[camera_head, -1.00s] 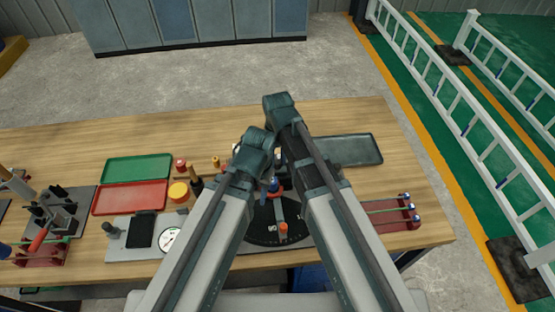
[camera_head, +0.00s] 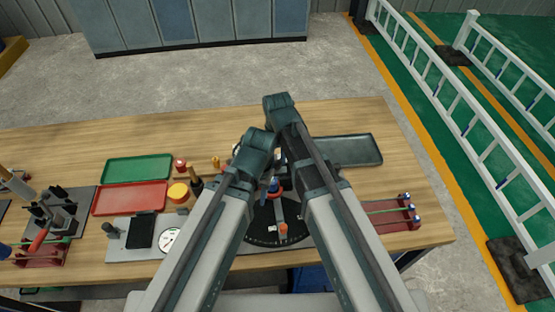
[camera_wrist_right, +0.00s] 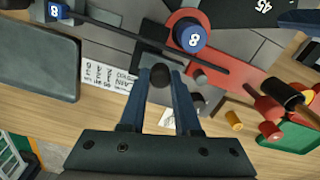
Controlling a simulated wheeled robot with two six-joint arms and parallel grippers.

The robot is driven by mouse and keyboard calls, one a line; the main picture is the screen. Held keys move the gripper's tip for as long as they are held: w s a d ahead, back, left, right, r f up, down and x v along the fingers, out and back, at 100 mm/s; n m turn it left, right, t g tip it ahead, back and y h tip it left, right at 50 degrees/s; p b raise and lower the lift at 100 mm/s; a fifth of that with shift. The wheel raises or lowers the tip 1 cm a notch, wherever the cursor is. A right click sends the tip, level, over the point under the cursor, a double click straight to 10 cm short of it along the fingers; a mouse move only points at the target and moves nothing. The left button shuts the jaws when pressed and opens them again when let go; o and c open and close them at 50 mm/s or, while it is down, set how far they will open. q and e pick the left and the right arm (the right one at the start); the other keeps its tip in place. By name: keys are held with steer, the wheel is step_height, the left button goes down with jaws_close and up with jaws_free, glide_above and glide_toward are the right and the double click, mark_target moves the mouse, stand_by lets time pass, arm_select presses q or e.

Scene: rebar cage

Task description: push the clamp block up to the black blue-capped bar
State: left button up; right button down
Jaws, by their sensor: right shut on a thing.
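In the right wrist view my right gripper (camera_wrist_right: 160,82) is shut on a dark round knob (camera_wrist_right: 160,73), which I take to belong to the clamp block; the block's body cannot be clearly made out below it. The black bar (camera_wrist_right: 115,32) runs slantwise just beyond the fingertips, its blue cap (camera_wrist_right: 55,11) marked 8 at upper left. Whether the block touches the bar cannot be told. In the head view my right gripper (camera_head: 279,155) and left gripper (camera_head: 246,175) are close together over the bench fixture; their own arms hide the fingertips.
A red arm with another blue cap (camera_wrist_right: 193,36) lies close beyond the knob. A dark dial plate (camera_head: 262,222) is between my arms. A grey tray (camera_head: 345,150) lies right, green (camera_head: 138,169) and red (camera_head: 130,198) trays left. A red rack (camera_head: 392,217) stands front right.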

stand_by(0.4)
steer(key=shift+s+d, duration=0.15)
steer(key=shift+s, duration=0.85)
steer(key=c, duration=0.6)
jaws_free()
steer(key=shift+w, duration=0.1)
step_height(320, 180, up, 14)
steer(key=p, duration=1.3)
steer(key=shift+f+p, duration=0.1)
steer(key=shift+p, duration=0.3)
steer(key=shift+f, duration=0.15)
